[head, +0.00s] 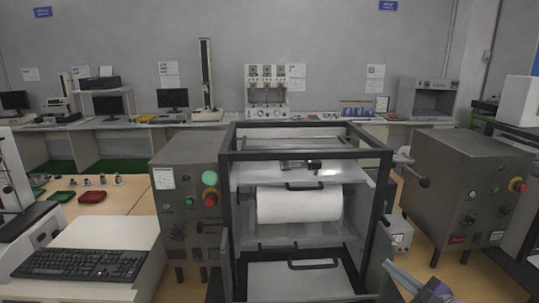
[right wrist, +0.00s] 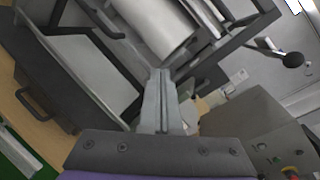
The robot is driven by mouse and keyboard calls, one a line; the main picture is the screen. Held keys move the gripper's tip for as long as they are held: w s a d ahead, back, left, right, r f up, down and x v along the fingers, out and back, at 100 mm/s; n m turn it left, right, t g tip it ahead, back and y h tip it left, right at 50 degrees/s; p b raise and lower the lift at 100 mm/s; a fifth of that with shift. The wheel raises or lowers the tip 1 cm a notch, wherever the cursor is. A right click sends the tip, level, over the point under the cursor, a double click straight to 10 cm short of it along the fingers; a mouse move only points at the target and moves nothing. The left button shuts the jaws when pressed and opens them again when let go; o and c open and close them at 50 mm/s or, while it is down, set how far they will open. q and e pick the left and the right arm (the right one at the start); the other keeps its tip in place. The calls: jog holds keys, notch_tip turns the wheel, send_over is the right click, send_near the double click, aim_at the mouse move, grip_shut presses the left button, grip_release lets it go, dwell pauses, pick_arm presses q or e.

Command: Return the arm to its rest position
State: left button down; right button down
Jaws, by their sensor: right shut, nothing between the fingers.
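My right gripper (head: 390,267) shows at the lower right of the head view, in front of the right side of the black-framed machine (head: 233,200). Its light grey fingers are together with nothing between them. They also show shut in the right wrist view (right wrist: 158,75), pointing toward the machine's frame and white roll (right wrist: 150,25). I cannot tell the exact gap between the fingertips and the frame. My left gripper is in neither view.
The white roll (head: 300,205) sits inside the machine's open front. A grey control box (head: 468,190) stands to the right, and a black knobbed lever (head: 424,182) sticks out between them. A keyboard (head: 82,264) lies on a white desk at the lower left.

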jog(key=s+a+f+n+g+y, duration=0.1)
jog(key=s+a+f+n+g, duration=0.4)
jog(key=a+f+n, duration=0.45)
jog(key=s+a+f+n+g+h, duration=0.2)
jog(key=s+f+n+g, duration=0.1)
jog(key=s+f+n, duration=0.2)
jog(key=s+a+f+n+g+h, duration=0.2)
jog(key=s+f+n, duration=0.4)
jog(key=s+n, duration=0.4)
jog(key=shift+s+a+f+g+h, duration=0.2)
jog(key=shift+s+a+g+h, duration=0.2)
jog(key=shift+s+a+h, duration=0.3)
jog(key=shift+w+n, duration=0.1)
jog(key=shift+n, duration=0.15)
